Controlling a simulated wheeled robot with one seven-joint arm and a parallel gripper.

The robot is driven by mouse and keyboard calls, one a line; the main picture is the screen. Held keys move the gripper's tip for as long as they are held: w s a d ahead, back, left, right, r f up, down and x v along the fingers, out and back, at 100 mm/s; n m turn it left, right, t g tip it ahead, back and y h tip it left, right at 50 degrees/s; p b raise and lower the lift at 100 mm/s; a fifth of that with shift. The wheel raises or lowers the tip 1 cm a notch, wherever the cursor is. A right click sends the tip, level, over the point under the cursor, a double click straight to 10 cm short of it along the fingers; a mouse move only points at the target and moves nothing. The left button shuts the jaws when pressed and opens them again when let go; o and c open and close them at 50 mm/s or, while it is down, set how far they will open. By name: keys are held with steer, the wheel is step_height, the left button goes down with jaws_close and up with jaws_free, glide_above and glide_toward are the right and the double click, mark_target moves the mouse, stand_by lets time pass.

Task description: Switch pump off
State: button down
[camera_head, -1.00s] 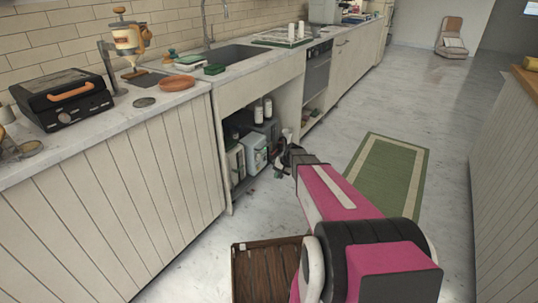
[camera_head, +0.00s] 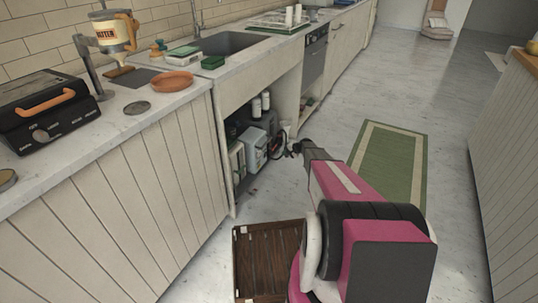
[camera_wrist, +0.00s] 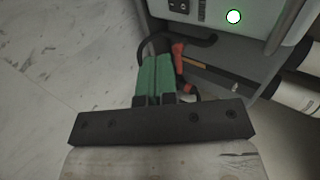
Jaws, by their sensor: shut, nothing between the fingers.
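In the wrist view a pale grey box with a round, glowing green button (camera_wrist: 234,16) shows at the top. It seems to be the pump; its edges run out of the picture. In the head view a pale grey box (camera_head: 255,148), likely the same one, stands in the open space under the sink. My gripper (camera_head: 296,147) is just outside that opening, to the right of the box. In the wrist view my gripper (camera_wrist: 156,58) is shut and empty, its green fingers below and left of the green button, apart from it.
A red fitting (camera_wrist: 178,52) and a dark hose lie close to the fingertips. White bottles (camera_wrist: 285,95) are at the right of the wrist view. A brown slatted crate (camera_head: 268,260) stands on the floor, and a green rug (camera_head: 390,165) lies to the right.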

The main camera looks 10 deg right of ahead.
mark_target(265, 153)
steer(key=shift+w+a+r+x, duration=0.25)
steer(key=shift+r+x, duration=0.15)
steer(key=shift+x, duration=1.7)
steer(key=shift+w+a+r+x, duration=0.1)
steer(key=shift+a+r+x, duration=0.25)
steer(key=shift+x, duration=1.8)
steer(key=shift+w+a+r+x, duration=0.2)
steer(key=shift+r+x, duration=0.2)
steer(key=shift+x, duration=1.7)
steer(key=shift+w+a+r, duration=0.1)
steer(key=shift+w+a, duration=0.1)
steer(key=shift+a, duration=0.05)
steer(key=shift+r, duration=0.15)
steer(key=shift+r, duration=0.65)
